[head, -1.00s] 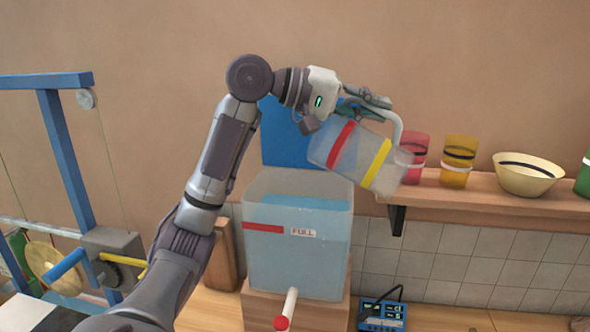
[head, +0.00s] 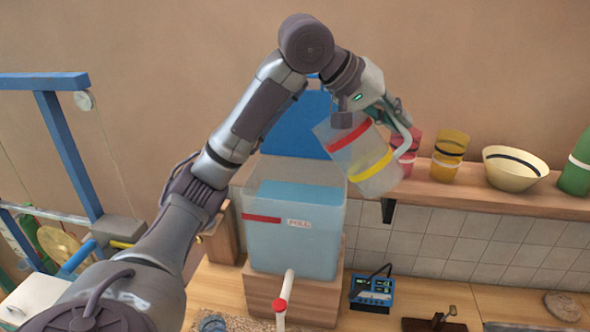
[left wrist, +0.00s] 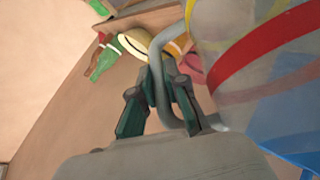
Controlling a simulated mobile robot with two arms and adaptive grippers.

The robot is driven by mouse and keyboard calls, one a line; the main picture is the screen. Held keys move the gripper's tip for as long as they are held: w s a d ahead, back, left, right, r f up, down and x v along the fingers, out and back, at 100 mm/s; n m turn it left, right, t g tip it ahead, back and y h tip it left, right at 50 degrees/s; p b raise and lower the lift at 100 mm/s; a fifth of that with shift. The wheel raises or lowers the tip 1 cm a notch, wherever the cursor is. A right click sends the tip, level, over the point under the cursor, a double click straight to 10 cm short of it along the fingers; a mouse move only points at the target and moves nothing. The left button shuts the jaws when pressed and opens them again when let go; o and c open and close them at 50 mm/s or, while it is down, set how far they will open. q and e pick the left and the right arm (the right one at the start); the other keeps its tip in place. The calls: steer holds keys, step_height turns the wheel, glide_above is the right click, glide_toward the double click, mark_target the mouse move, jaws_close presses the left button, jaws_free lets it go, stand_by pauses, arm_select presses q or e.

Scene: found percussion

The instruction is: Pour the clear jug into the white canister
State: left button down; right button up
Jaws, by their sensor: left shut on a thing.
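The clear jug (head: 349,148) has a red band, a yellow band and a pale handle. My left gripper (head: 393,118) is shut on the handle and holds the jug in the air, right of a clear tank. The jug leans with its wide end up and to the left. Whether liquid is in it, I cannot tell. In the left wrist view the fingers (left wrist: 160,95) close around the handle, with the jug (left wrist: 235,45) beside them. I cannot surely pick out the white canister; a white object (head: 32,296) shows partly at the lower left. My right gripper is not in view.
The tank (head: 290,255), marked FULL, holds blue liquid on a wooden block, with a blue panel (head: 298,135) behind. A shelf (head: 450,196) carries cups, a bowl (head: 513,170) and a green bottle (head: 577,170). A blue meter (head: 372,293) stands on the counter. A blue frame (head: 65,150) is at left.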

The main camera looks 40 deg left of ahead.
arm_select(q)
steer(key=shift+d+r+y, duration=0.2)
steer(key=shift+d+y, duration=0.1)
steer(key=shift+d, duration=0.15)
steer(key=w+d+f+m+g+y, duration=0.1)
steer(key=w+d+f+g+y, duration=0.1)
steer(key=d+f+y, duration=0.3)
steer(key=shift+f+g+y, duration=0.35)
steer(key=shift+g+y, duration=0.05)
steer(key=shift+y, duration=0.6)
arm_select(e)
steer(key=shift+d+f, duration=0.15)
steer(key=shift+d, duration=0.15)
arm_select(q)
steer(key=shift+f, duration=0.1)
